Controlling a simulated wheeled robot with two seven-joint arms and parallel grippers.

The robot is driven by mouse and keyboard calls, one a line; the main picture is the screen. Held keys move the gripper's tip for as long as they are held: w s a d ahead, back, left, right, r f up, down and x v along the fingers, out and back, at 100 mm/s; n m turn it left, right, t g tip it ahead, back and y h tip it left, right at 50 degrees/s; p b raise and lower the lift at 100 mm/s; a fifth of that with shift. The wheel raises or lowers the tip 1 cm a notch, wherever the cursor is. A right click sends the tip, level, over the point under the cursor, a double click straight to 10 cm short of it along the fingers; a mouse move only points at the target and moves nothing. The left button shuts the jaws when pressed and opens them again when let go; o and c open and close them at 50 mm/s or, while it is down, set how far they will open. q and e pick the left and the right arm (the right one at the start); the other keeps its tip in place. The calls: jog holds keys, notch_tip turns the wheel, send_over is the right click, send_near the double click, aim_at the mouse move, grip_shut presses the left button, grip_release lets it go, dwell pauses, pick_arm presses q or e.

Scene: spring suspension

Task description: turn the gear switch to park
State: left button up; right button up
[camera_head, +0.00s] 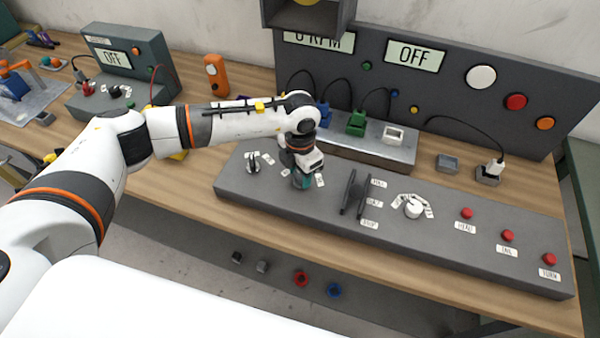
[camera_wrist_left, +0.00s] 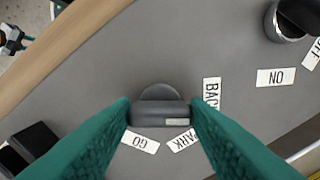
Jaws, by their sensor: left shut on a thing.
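The gear switch (camera_wrist_left: 160,112) is a dark grey knob with a raised bar and a small pale mark near the bar's right end. Labels GO (camera_wrist_left: 139,142), PARK (camera_wrist_left: 183,140) and a partly covered BACK (camera_wrist_left: 211,92) surround it in the left wrist view. My left gripper (camera_head: 302,180) points down over the panel. In the left wrist view its teal fingers (camera_wrist_left: 160,115) are shut on the two ends of the bar. In the head view the gripper hides the switch. I cannot tell which label the knob points to. My right gripper is not in view.
The grey control panel (camera_head: 335,205) also carries an ON/OFF switch (camera_head: 253,163), a black lever (camera_head: 354,193), a white dial (camera_head: 413,208) and red buttons (camera_head: 507,236). Behind it stands a metal block (camera_head: 365,153) with coloured plugs. The display (camera_head: 415,55) reads OFF.

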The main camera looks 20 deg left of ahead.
aim_at(300, 174)
pick_arm(q)
jog(key=m+b, duration=0.4)
jog(key=b, duration=0.1)
jog(key=m+b, duration=0.4)
jog(key=b, duration=0.2)
jog(key=shift+w+f, duration=0.1)
jog(key=shift+f, duration=0.1)
jog(key=shift+r+m+b, duration=0.25)
jog(key=shift+m+b, duration=1.1)
jog(key=shift+m, duration=0.15)
jog(key=o, duration=1)
notch_tip(300, 174, up, 12)
jog(key=shift+r+b, duration=0.1)
jog(key=shift+b, duration=0.85)
